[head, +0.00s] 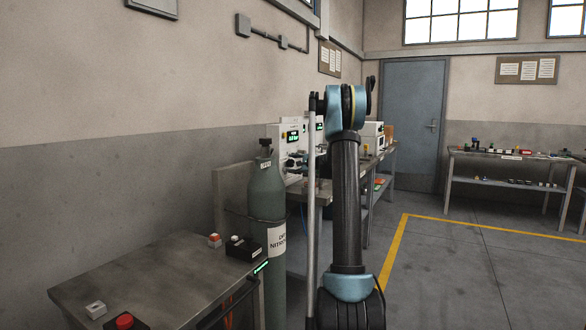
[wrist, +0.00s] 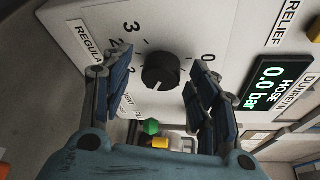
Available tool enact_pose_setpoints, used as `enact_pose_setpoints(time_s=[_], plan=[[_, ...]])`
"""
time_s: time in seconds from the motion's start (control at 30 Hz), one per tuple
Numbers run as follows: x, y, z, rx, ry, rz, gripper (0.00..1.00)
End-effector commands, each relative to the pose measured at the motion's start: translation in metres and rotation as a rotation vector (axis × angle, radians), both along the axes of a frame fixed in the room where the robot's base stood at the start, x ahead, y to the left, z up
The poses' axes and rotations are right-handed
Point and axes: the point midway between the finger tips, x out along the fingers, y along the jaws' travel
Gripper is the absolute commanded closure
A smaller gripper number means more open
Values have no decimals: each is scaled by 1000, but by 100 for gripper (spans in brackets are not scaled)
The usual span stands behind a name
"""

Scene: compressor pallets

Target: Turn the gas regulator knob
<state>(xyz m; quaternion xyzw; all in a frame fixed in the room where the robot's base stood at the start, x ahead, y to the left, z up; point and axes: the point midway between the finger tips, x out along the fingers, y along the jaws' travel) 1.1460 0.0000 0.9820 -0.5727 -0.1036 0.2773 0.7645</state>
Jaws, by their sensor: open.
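The gas regulator knob (wrist: 162,71) is a round, ridged black dial on a white panel (wrist: 110,20). Its printed scale shows a 0, 2 and 3, and the panel carries a partly hidden label starting "REGULA". My gripper (wrist: 159,78) is open, with one blue-padded finger on each side of the knob and gaps between the pads and the knob. How far the fingertips stand from the panel face is hard to tell. A hose display (wrist: 265,83) reads 0.0 bar in green. In the head view my arm hides part of the panel (head: 283,133).
A green gas cylinder (head: 266,195) stands left of my arm, in front of the panel bench. A metal table (head: 170,285) with small boxes and a red button (head: 124,321) is at the lower left. Open floor (head: 450,275) lies to the right.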

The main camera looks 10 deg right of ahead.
Motion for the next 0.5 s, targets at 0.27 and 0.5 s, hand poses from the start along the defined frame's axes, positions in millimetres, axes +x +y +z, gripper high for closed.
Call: enact_pose_setpoints(time_s=[0.27, 0.5], plan=[[-36, -25, 7, 0, 0, -3, 46], [-72, -48, 13, -1, 1, -3, 46]])
